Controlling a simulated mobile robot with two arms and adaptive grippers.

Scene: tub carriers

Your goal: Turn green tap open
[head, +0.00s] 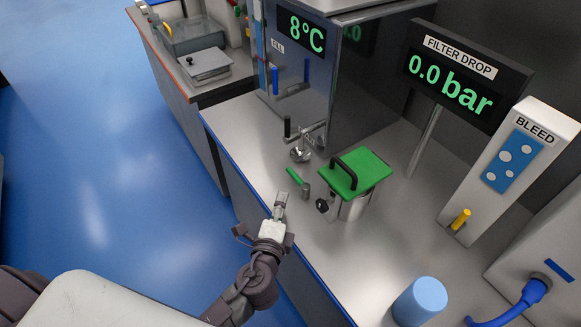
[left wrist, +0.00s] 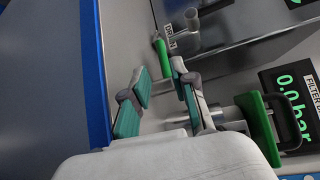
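The green tap handle (head: 295,176) is a short green bar beside a small metal post, left of the green-lidded pot on the steel counter. It also shows in the left wrist view (left wrist: 162,58), just beyond the fingertips. My left gripper (head: 281,200) is in front of the tap, near the counter's blue front edge. In the left wrist view its teal-padded fingers (left wrist: 160,82) stand apart with a gap between them, nothing gripped. The handle lines up roughly with this gap; I cannot tell if a finger touches the tap. My right gripper is not in view.
The metal pot with a green lid (head: 370,165) and black handle stands right of the tap. A steel fitting with a black lever (head: 287,127) is behind it. A blue cylinder (head: 420,300) and the BLEED box (head: 500,165) stand to the right.

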